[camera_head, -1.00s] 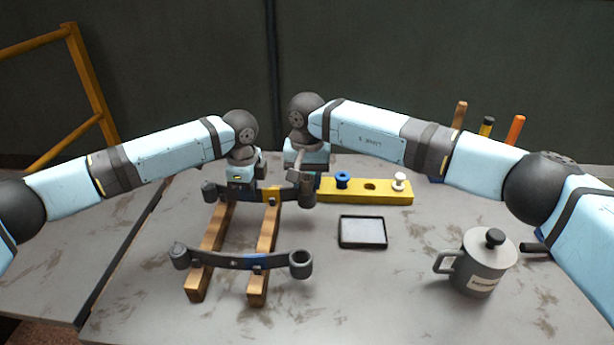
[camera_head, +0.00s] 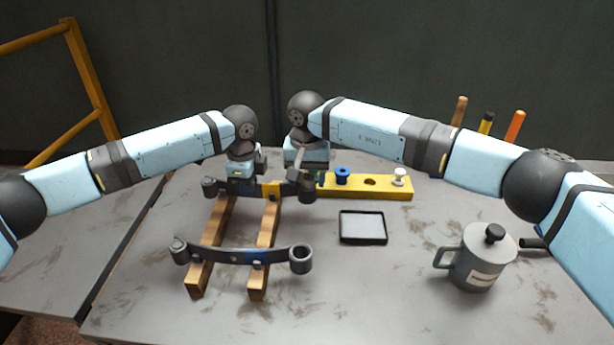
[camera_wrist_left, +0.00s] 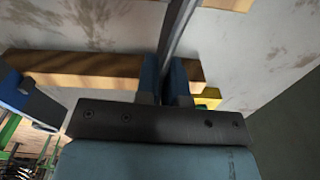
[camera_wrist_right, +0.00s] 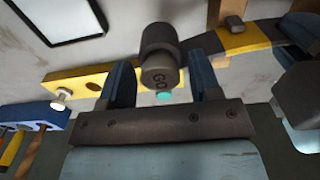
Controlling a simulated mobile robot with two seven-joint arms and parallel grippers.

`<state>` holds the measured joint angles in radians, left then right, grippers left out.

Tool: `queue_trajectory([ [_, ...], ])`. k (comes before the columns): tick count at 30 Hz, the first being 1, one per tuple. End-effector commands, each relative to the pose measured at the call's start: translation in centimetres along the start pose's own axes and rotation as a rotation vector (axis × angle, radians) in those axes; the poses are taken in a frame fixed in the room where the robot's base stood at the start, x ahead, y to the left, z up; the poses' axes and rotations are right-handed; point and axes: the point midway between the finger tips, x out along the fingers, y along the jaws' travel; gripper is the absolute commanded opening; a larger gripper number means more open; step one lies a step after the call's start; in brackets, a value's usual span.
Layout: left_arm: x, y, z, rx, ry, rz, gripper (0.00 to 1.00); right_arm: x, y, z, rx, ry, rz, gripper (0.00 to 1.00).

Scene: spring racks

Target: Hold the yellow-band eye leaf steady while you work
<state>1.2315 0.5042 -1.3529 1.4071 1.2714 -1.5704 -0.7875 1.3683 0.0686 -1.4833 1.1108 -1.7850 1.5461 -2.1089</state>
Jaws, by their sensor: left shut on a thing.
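The yellow-band eye leaf (camera_head: 258,190) is a dark spring strip with an eye at each end, lying across the back of two wooden rails. Its yellow band (camera_head: 273,190) is near the right rail. My left gripper (camera_head: 241,187) is shut on the strip, left of the band; the left wrist view shows the dark strip (camera_wrist_left: 179,30) between its fingers. My right gripper (camera_wrist_right: 163,82) is open, its fingers apart on either side of a dark cylinder marked GO (camera_wrist_right: 159,72), at the leaf's right eye (camera_head: 307,194). I cannot tell whether the cylinder sits inside the eye.
A second eye leaf (camera_head: 235,257) lies across the rails' front. Behind right is a yellow board (camera_head: 375,188) with a blue and a white plug. A shallow dark-rimmed tray (camera_head: 362,241) and a grey lidded pot (camera_head: 477,262) stand at right. The front middle table is clear.

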Motion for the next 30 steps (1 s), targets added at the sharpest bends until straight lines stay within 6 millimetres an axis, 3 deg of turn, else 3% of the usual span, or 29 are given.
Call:
queue_trajectory([
  [6, -0.2, -0.1, 0.0, 0.000, 0.002, -0.005, 0.00, 0.0, 0.0, 0.0, 0.000, 0.000, 0.000, 0.67],
  [7, -0.2, -0.1, 0.0, 0.001, 0.002, -0.005, 0.00, 0.0, 0.0, 0.0, 0.000, -0.001, 0.001, 0.69],
  [9, -0.2, -0.1, 0.0, 0.001, 0.002, -0.005, 0.00, 0.0, 0.0, 0.0, 0.000, -0.001, 0.001, 0.85],
  [10, -0.2, -0.1, -0.1, 0.001, 0.002, -0.004, 0.00, 0.0, 0.0, 0.0, 0.000, -0.001, 0.000, 0.88],
  [20, -0.2, -0.1, -0.1, 0.001, 0.003, -0.004, 0.00, -0.3, 0.0, 0.0, -0.001, 0.000, 0.000, 0.88],
  [30, -0.2, -0.1, -0.1, 0.002, 0.003, -0.004, 0.00, -2.5, 0.0, 0.0, 0.000, 0.002, 0.000, 0.88],
])
